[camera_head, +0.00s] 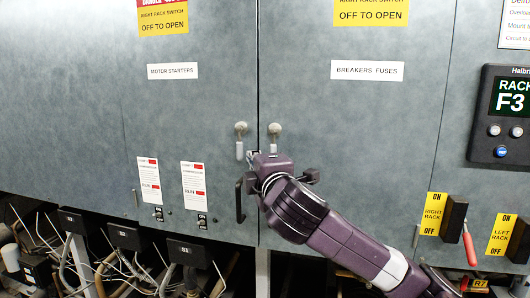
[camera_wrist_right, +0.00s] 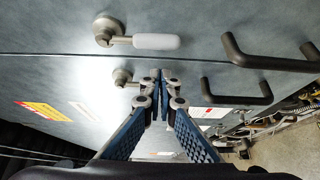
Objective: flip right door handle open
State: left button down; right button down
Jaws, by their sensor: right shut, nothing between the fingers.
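The right door handle (camera_head: 274,131) is a round beige knob with a short lever pointing down, just right of the door seam. My right gripper's wrist sits just below and in front of it in the head view. In the wrist view this handle (camera_wrist_right: 157,41) is the upper one, with its pale grip in full view. My right gripper (camera_head: 253,156) is shut and empty, its fingertips toward the seam. In the wrist view the fingertips (camera_wrist_right: 157,76) lie apart from the right handle's grip, in front of the left door handle (camera_wrist_right: 122,77), hiding part of its lever. My left gripper is out of view.
The left door handle (camera_head: 240,130) also hangs down. A black pull handle (camera_head: 239,202) juts from the left door; two bars show in the wrist view (camera_wrist_right: 265,60). Rack switches (camera_head: 454,218) and a display panel (camera_head: 502,115) are at right. Cables (camera_head: 100,265) hang below the doors.

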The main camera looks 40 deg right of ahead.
jog(key=shift+s+d, duration=1.05)
jog(key=shift+s, duration=0.05)
jog(key=shift+w, duration=0.15)
